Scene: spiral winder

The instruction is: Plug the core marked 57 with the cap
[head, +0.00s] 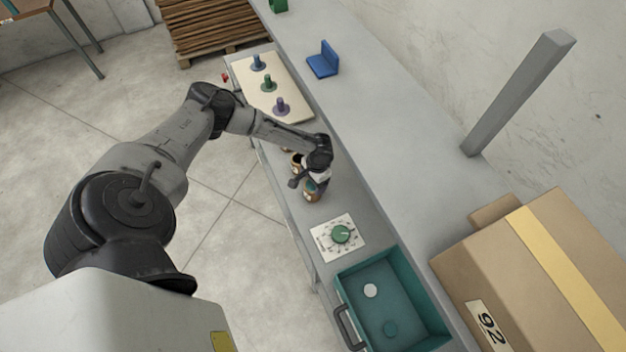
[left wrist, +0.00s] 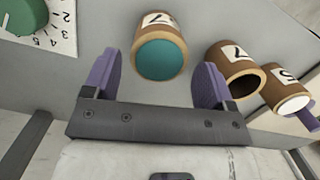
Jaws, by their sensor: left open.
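Several brown cores stand in a row on the bench. In the left wrist view the nearest core (left wrist: 158,24) has a teal cap (left wrist: 160,60) in its end; its label is tilted and partly cut off, with a 7 showing. A second core (left wrist: 226,58) has a dark hollow end and a label with a 7. A third core (left wrist: 277,82) has a white end and a partly seen label. My left gripper (left wrist: 158,76) is open, its purple fingers either side of the capped core and apart from it. In the head view it (head: 313,180) hides part of the cores. My right gripper is not in view.
A teal tray (head: 343,292) holds a white disc (head: 371,290) and a teal disc (head: 390,328). A green dial (head: 341,234) lies between tray and cores. A pale board (head: 290,88) with pegs, a blue bracket (head: 323,60), a cardboard box (head: 500,265) and a grey post (head: 520,92) stand around.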

